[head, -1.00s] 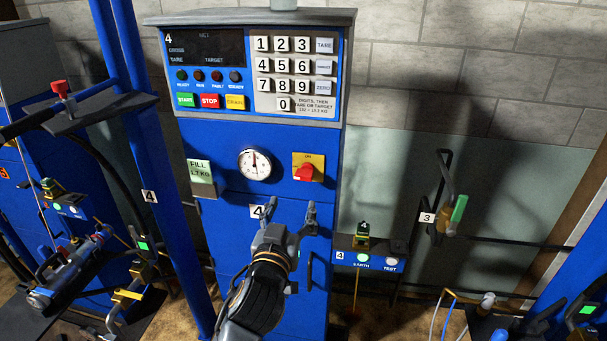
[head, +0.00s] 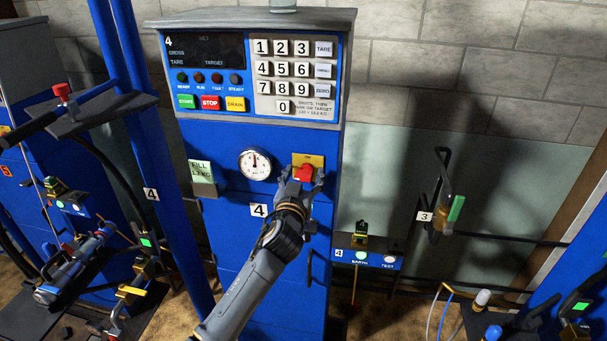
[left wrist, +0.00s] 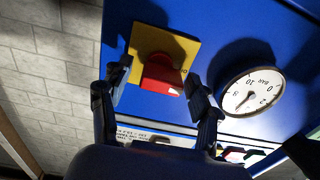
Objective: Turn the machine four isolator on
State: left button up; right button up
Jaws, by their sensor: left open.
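The isolator is a red rotary knob (head: 305,172) on a yellow plate (head: 308,160) on the blue front of machine four (head: 230,225). In the left wrist view the red knob (left wrist: 160,74) shows with a white mark at one end, on its yellow plate (left wrist: 150,42). My left gripper (head: 303,179) is open at the knob, with one finger on each side. In the left wrist view its fingertips (left wrist: 158,76) flank the knob with gaps visible; contact cannot be seen. My right gripper is not in view.
A pressure gauge (head: 255,164) sits left of the isolator. Above are a keypad (head: 293,68) and start, stop and drain buttons (head: 210,103). An earth and test box (head: 365,258) stands to the right, with a lever valve marked 3 (head: 448,213) beyond.

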pick_arm(q)
jog(key=c, duration=1.2)
jog(key=shift+m, duration=0.4)
jog(key=m, duration=0.3)
jog(key=shift+m, duration=0.4)
jog(key=m, duration=0.4)
jog(key=shift+d+m, duration=0.15)
jog(key=shift+m, duration=0.15)
jog(key=m+p, duration=0.1)
jog(key=m, duration=0.3)
jog(key=shift+d, duration=0.1)
jog(key=m+p, duration=0.1)
jog(key=m, duration=0.3)
jog(key=shift+f+m, duration=0.1)
jog(key=shift+m, duration=0.2)
